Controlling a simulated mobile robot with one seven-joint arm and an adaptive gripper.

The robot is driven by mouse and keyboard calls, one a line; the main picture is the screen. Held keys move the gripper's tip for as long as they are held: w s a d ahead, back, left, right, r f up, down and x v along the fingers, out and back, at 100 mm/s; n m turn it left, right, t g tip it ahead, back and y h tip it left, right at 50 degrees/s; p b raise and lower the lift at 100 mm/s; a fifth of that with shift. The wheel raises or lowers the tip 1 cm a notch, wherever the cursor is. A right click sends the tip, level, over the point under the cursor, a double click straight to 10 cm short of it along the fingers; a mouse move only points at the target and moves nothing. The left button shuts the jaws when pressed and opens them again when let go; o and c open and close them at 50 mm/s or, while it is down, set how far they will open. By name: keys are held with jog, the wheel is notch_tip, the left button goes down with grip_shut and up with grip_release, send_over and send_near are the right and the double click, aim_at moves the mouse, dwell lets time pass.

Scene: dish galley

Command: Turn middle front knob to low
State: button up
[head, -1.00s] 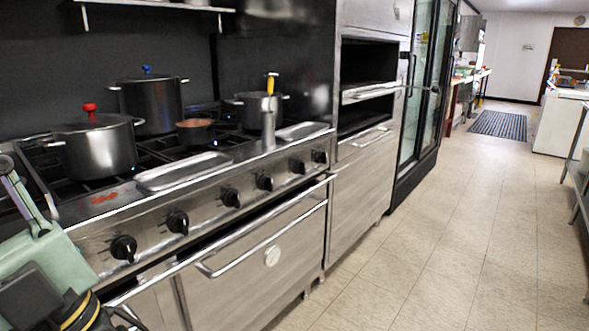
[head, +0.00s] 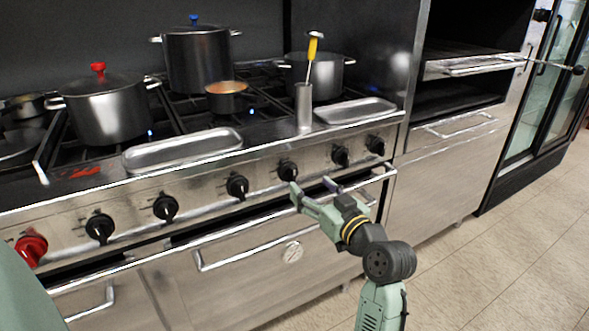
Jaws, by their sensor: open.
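A row of several black knobs runs along the stove's steel front panel (head: 205,198). Two knobs near the middle of the row are one left of my gripper (head: 238,186) and one just above its left fingertip (head: 287,170). Which one counts as the middle front knob I cannot tell for sure, and their setting marks are too small to read. My gripper (head: 311,187) is open and empty in front of the panel, its fingers pointing towards the stove. I cannot tell whether a finger touches a knob.
A red knob (head: 31,247) sits at the panel's left end. An oven door handle (head: 240,245) runs below the knobs. Pots (head: 105,110) and a pan (head: 227,98) stand on the burners, with steel trays (head: 180,150) along the front. Open floor (head: 500,260) lies to the right.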

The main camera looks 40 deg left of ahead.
aim_at(295, 171)
jog(key=x, duration=0.3)
jog(key=p+x, duration=0.1)
jog(key=x, duration=0.3)
jog(key=shift+a+r+p, duration=0.2)
jog(key=shift+a+p, duration=0.1)
jog(key=shift+w+a+f, duration=0.1)
jog(key=shift+w+a, duration=0.2)
jog(key=shift+a, duration=0.3)
jog(key=shift+c, duration=0.2)
jog(key=shift+d, duration=0.1)
jog(key=c, duration=1.2)
